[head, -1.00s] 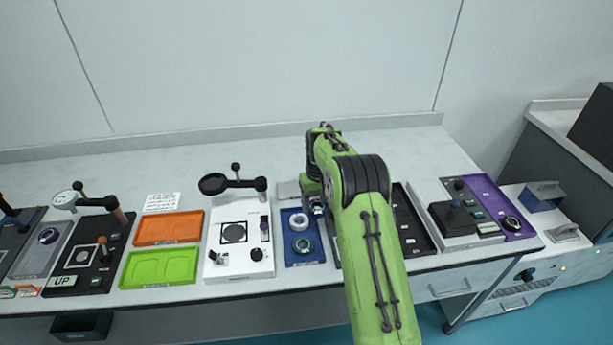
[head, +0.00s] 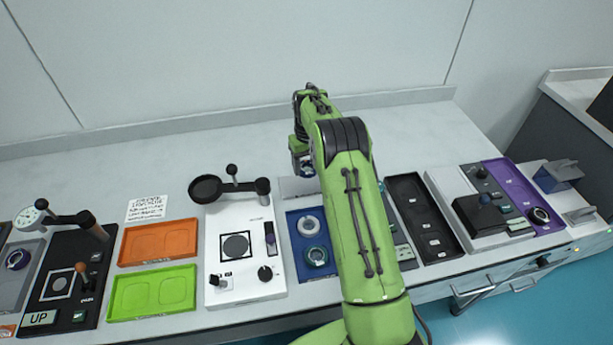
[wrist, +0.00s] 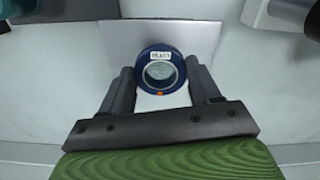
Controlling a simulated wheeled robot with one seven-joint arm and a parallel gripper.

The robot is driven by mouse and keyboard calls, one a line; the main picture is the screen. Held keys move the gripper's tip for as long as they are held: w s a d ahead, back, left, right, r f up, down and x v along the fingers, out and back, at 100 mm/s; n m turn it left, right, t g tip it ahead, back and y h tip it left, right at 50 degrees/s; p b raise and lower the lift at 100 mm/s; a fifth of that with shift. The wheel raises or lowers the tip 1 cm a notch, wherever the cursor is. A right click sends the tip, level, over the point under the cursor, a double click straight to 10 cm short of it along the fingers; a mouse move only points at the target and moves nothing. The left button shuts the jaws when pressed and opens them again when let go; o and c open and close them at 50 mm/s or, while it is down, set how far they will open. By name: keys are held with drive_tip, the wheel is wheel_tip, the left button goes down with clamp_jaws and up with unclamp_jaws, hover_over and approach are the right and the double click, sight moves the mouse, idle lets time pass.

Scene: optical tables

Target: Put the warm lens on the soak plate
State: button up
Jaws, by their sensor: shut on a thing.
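My gripper (wrist: 160,76) is shut on a lens in a dark blue ring mount (wrist: 145,84), with a small white label and an orange mark. In the head view my gripper (head: 303,165) is above the back of the table, behind the blue tray, and the lens is mostly hidden by it. A plain light grey plate (wrist: 115,42) lies beneath the lens in the wrist view; its back-of-table edge also shows in the head view (head: 291,188). It may be the soak plate; I read no name on it. The lens appears above it, but the gap is unclear.
The blue tray (head: 293,264) holds two other ringed lenses. A white device with a black arm (head: 216,255) stands left of it. Orange (head: 158,241) and green (head: 153,292) trays lie further left. A black tray (head: 425,215) is right of my arm.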

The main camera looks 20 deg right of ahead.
sight(307, 183)
wheel_tip(307, 183, down, 5)
drive_tip(key=shift+r, duration=0.1)
drive_tip(key=shift+b, duration=0.3)
drive_tip(key=shift+f, duration=0.2)
drive_tip(key=o, duration=1.1)
